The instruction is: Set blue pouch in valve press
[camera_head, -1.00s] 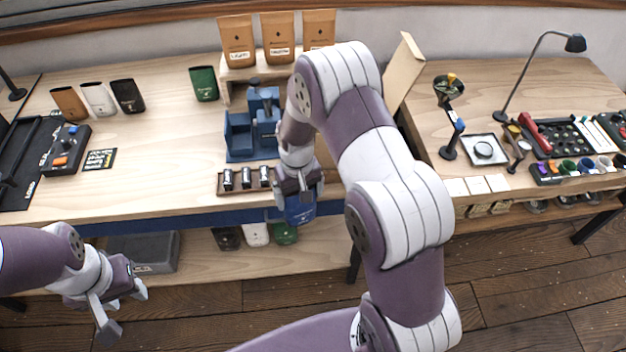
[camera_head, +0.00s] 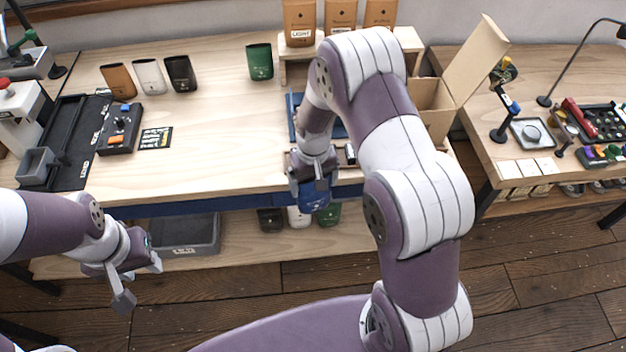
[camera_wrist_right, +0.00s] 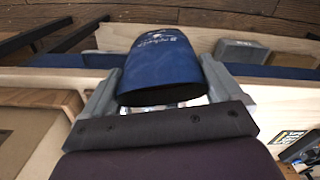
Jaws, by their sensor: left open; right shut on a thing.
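The blue pouch (camera_head: 314,196) is held in my right gripper (camera_head: 314,178), in front of the table's front edge. In the right wrist view the blue pouch (camera_wrist_right: 160,66) sits between the two fingers of the right gripper (camera_wrist_right: 158,85), which is shut on it. My left gripper (camera_head: 138,280) is open and empty, low at the left in front of the table.
Orange, white and black pouches (camera_head: 150,76) and a green pouch (camera_head: 259,62) stand on the table. An open cardboard box (camera_head: 432,105) is right of my right arm. A grey bin (camera_head: 187,236) is on the lower shelf. The table middle (camera_head: 220,130) is clear.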

